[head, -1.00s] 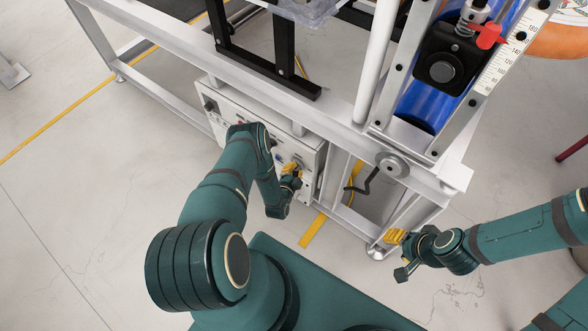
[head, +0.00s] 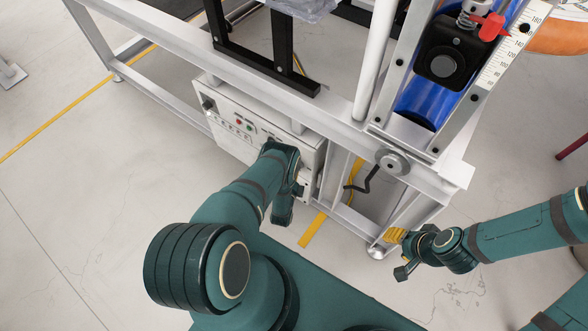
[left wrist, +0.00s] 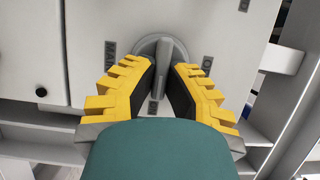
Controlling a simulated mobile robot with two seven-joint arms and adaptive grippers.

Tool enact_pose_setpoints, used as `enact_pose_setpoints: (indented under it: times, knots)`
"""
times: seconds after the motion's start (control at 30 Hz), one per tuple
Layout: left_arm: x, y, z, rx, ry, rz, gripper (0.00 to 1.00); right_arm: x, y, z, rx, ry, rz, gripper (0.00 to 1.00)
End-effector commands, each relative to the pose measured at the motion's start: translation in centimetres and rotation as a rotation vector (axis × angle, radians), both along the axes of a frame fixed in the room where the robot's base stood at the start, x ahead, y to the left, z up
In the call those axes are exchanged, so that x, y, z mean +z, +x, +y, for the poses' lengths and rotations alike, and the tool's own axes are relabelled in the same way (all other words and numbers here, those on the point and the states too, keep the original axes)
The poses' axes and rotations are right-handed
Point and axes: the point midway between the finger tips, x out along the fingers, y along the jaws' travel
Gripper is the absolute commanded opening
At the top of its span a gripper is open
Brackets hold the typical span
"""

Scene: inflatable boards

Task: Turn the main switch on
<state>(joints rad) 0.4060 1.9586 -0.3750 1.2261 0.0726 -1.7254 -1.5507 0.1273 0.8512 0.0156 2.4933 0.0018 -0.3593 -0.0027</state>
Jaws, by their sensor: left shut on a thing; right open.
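The main switch (left wrist: 163,50) is a grey round knob with a raised bar handle on a light panel, seen in the left wrist view. The bar stands nearly upright in that picture, leaning slightly. My left gripper (left wrist: 162,75), with yellow fingers and black pads, is shut on the bar, one finger on each side. In the head view my left arm hides the switch and most of this gripper in front of the white control box (head: 222,125). My right gripper (head: 399,254) is open and empty above the floor, right of the frame's foot.
The control box sits under the grey metal frame (head: 310,112), with small buttons and sockets on its left part. A frame post (head: 337,180) stands close to its right. A blue cylinder (head: 428,98) is above.

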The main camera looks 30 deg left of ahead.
Motion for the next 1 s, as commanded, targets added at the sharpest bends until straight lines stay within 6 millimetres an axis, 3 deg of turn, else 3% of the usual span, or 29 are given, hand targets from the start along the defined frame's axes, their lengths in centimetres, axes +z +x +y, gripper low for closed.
enact_pose_setpoints:
  times: [0.5, 0.53, 0.6, 1.0]
  knots:
    - [0.18, 0.23, 0.09, 0.000, 0.020, -0.007, 0.00, 0.00, -0.01, 0.00, 0.000, 0.000, 0.000, 0.47]
    - [0.18, 0.23, 0.08, 0.000, 0.020, -0.007, 0.24, 0.00, -0.01, 0.00, 0.000, 0.000, 0.000, 0.47]
    - [0.16, 0.21, 0.08, 0.000, 0.020, -0.006, 0.42, 0.00, -0.01, 0.00, 0.000, 0.000, 0.000, 0.47]
    - [0.45, 0.12, 0.04, -0.001, 0.018, -0.004, 0.42, 0.00, -0.01, 0.00, 0.000, 0.000, 0.000, 0.47]
